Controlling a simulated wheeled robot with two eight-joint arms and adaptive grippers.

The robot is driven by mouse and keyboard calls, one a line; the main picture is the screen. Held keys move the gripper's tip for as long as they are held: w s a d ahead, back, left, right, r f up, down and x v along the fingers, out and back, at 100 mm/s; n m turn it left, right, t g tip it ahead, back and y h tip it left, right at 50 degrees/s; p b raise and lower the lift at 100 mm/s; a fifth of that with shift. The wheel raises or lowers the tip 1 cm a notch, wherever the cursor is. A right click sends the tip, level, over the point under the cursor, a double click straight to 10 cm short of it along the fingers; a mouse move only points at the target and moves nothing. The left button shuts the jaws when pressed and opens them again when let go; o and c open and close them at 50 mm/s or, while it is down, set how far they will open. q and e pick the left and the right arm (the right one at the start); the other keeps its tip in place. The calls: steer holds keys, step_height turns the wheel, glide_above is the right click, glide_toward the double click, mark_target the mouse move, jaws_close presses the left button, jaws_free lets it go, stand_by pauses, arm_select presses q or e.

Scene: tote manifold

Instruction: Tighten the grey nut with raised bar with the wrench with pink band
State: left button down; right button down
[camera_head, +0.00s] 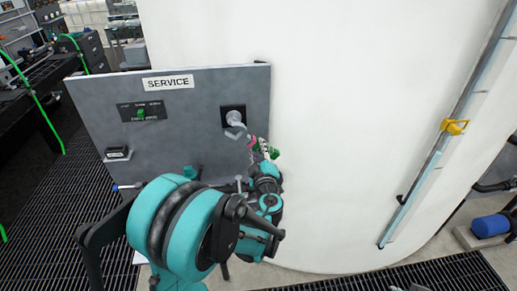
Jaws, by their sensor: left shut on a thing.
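The grey nut (235,118) sits on a dark square plate at the upper right of the grey service panel. Its raised bar is too small to make out clearly. My left gripper (263,156) is just below and right of the nut, in front of the panel's right edge. It is shut on the wrench with pink band (252,143). The wrench slants up and left, with its grey head at the lower edge of the nut. I cannot tell whether the head is seated on the nut or only close to it. The gripper hides the wrench's lower end. My right gripper is out of view.
The grey panel (190,100) carries a SERVICE label (168,83), a small display (141,111) and a black box (117,154). A large white tank wall (350,120) stands behind it. A yellow clamp (454,127) is on a rail at the right.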

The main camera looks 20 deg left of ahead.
arm_select(q)
steer(key=shift+x, duration=0.85)
steer(key=shift+p+x, duration=0.45)
steer(key=shift+x, duration=2.1)
steer(key=shift+s+a+f+m, duration=0.15)
steer(key=shift+a+f+m, duration=0.3)
steer(key=shift+m, duration=0.25)
steer(key=s+a+f+m+b, duration=0.2)
steer(key=s+a+f+m, duration=0.15)
steer(key=a+m, duration=0.45)
steer(key=s+d+m+b, duration=0.1)
steer(key=s+d, duration=0.4)
steer(key=s, duration=0.1)
steer(key=shift+s+d+r+m, duration=0.2)
steer(key=shift+d+r+m, duration=0.1)
steer(key=shift+r, duration=0.15)
